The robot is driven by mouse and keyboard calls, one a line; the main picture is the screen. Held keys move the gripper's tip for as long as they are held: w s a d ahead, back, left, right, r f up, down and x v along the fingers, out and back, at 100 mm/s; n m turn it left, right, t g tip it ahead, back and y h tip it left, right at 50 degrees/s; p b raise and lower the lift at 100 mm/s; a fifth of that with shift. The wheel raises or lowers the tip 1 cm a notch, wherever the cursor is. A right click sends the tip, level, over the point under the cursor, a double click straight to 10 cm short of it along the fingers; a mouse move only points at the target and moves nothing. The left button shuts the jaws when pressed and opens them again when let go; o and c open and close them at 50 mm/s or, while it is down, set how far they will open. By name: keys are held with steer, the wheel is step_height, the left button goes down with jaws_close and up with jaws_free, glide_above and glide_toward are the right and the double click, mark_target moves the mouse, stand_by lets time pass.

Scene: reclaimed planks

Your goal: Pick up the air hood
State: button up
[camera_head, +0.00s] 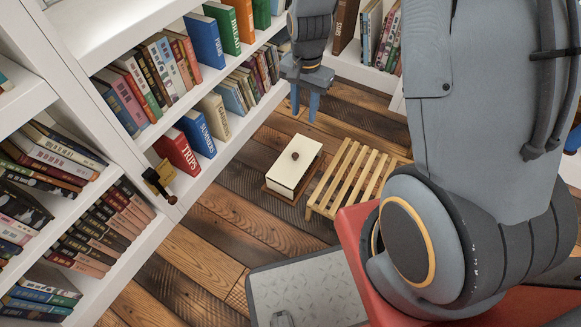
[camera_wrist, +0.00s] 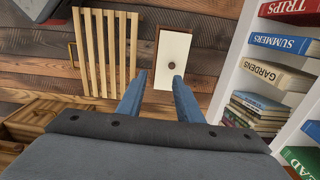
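A cream box-shaped cover with a dark round knob on top, which looks like the air hood (camera_head: 286,170), sits on a brown wooden base (camera_head: 273,192) low on the plank floor. In the wrist view the hood (camera_wrist: 172,46) is ahead of the fingers, with its knob roughly between the fingertips' lines. My gripper (camera_head: 304,106) is open and empty, above the floor and apart from the hood. Its two blue-grey fingers also show in the wrist view (camera_wrist: 159,79).
A slatted wooden rack (camera_head: 352,178) stands close beside the hood on its right in the head view. A white bookshelf (camera_head: 215,140) full of books runs along the left and back. Bare plank floor (camera_head: 235,215) lies in front of the hood.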

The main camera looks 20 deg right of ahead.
mark_target(295, 155)
steer(key=w+f+m+b, duration=0.1)
steer(key=f+b, duration=0.3)
steer(key=f, duration=0.4)
steer(key=w+f+m+b, duration=0.1)
steer(key=w+f+b, duration=0.3)
steer(key=f, duration=0.4)
steer(key=w+f+m+b, duration=0.2)
steer(key=w+f+b, duration=0.1)
steer(key=f, duration=0.5)
steer(key=shift+b, duration=0.8)
steer(key=shift+w+d+f+b, duration=0.1)
steer(key=shift+f+b, duration=1.2)
steer(key=shift+f, duration=0.7)
steer(key=shift+d+f+b, duration=0.1)
steer(key=shift+f+b, duration=1.15)
steer(key=shift+f, duration=0.7)
steer(key=shift+r, duration=0.1)
jaws_close()
